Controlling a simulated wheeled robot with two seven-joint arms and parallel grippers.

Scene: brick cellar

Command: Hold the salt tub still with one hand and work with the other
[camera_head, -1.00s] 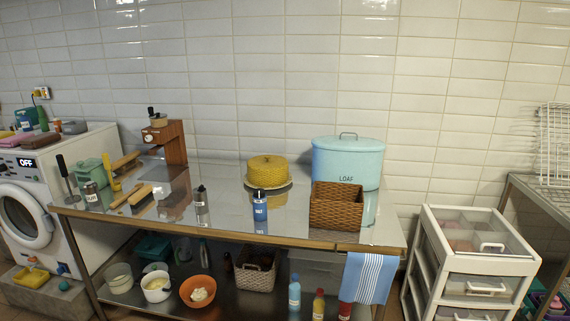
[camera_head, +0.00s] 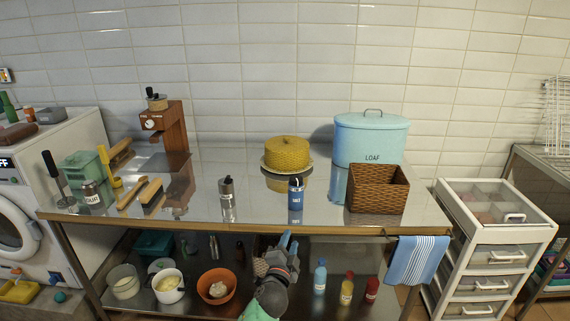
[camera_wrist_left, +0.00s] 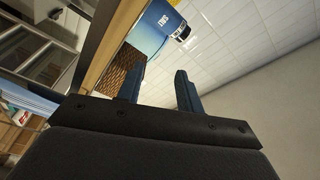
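The salt tub (camera_head: 296,200) is a small blue cylinder with a dark lid and a white SALT label. It stands upright near the front edge of the metal table, left of the woven basket. It also shows in the left wrist view (camera_wrist_left: 150,32), beyond the fingers. My left gripper (camera_head: 288,241) is just below and in front of the table's front edge, under the tub and not touching it. In the left wrist view its two fingers (camera_wrist_left: 160,75) are apart with nothing between them. My right gripper is in neither view.
The metal table's front edge (camera_head: 180,222) lies between my left gripper and the tub. A striped towel (camera_head: 415,262) hangs at the right corner.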

